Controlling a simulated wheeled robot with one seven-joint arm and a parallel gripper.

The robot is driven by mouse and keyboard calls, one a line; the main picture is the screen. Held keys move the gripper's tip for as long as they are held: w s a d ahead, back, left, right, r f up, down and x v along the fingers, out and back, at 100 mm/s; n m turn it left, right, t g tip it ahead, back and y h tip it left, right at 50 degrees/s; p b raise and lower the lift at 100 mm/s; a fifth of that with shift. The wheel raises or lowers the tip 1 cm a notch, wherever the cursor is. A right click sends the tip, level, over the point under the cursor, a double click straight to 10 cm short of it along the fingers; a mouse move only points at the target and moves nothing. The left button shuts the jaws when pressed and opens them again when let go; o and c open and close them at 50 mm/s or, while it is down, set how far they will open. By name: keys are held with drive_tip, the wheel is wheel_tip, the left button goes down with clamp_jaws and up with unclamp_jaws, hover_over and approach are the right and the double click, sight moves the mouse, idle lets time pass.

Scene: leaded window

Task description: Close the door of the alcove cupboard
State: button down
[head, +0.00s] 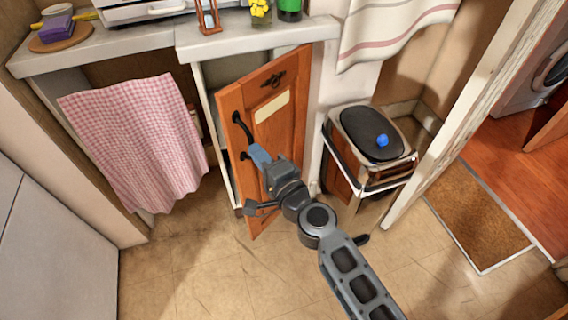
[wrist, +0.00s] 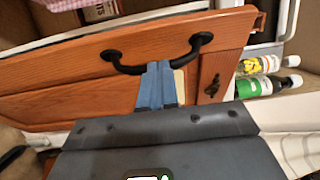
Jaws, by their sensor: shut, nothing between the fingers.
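The alcove cupboard's orange wooden door (head: 283,130) stands ajar under the counter, with a dark gap along its left edge. It carries a black bow handle (head: 238,128) near that edge, which also shows in the wrist view (wrist: 197,45). My gripper (head: 260,157) is at the door's front, just right of the handle in the head view. In the wrist view its blue fingers (wrist: 157,85) are shut together with nothing between them, and their tips overlap the middle of the handle's bar. I cannot tell whether they touch the handle or door.
A pink checked cloth (head: 140,140) hangs left of the cupboard. A bin with a dark lid (head: 370,133) and a blue ball (head: 382,141) on it stands close to the door's right. Bottles (head: 290,8) stand on the counter (head: 260,33). The floor in front is clear.

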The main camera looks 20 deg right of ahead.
sight(234, 139)
drive_tip(key=w+a+h, duration=0.1)
drive_tip(key=w+a, duration=0.1)
drive_tip(key=w+a+m+h+p, duration=0.1)
drive_tip(key=w+a, duration=0.1)
drive_tip(key=shift+w+r, duration=0.15)
drive_tip(key=shift+w, duration=0.1)
drive_tip(key=w+a+b, duration=0.1)
drive_tip(key=w+a, duration=0.3)
drive_tip(key=w, duration=0.5)
drive_tip(key=shift+w+a+b, duration=0.15)
drive_tip(key=shift+w+b, duration=0.05)
drive_tip(key=shift+b, duration=0.2)
